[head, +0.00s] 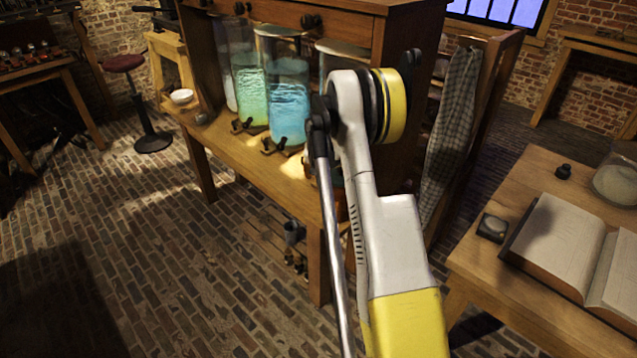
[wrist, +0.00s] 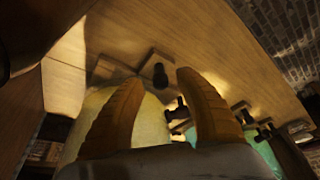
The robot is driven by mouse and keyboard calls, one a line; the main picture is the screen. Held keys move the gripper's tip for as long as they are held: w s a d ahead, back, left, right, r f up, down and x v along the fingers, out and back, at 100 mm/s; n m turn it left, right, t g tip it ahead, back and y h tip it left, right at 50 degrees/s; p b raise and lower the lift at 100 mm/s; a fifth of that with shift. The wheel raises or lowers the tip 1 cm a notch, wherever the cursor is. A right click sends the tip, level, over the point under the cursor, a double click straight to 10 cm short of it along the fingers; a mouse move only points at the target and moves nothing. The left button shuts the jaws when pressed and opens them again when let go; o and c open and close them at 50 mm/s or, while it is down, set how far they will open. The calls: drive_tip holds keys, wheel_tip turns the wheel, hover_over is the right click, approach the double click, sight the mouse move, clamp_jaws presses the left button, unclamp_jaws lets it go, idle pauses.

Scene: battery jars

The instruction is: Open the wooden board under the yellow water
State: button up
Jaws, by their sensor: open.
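In the wrist view, my gripper (wrist: 162,82) is open, its two orange-brown fingers apart. A small wooden board (wrist: 154,57) with a dark knob (wrist: 160,76) shows near the fingertips; I cannot tell whether they touch. A jar of pale yellow liquid (wrist: 150,127) fills the space between and behind the fingers. In the head view, my arm hides the gripper and most of the right-hand jar (head: 338,47). The yellow board is hidden there too.
A blue jar (head: 288,95) and a yellow-green jar (head: 250,88) stand left of my arm on the wooden bench (head: 235,157), with small dark fittings in front. A cloth (head: 451,125) hangs at its right side. A table with an open book (head: 565,240) is at right.

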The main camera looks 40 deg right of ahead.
drive_tip(key=shift+b+x, duration=0.35)
drive_tip(key=shift+x, duration=1.05)
clamp_jaws()
drive_tip(key=shift+w+a, duration=0.1)
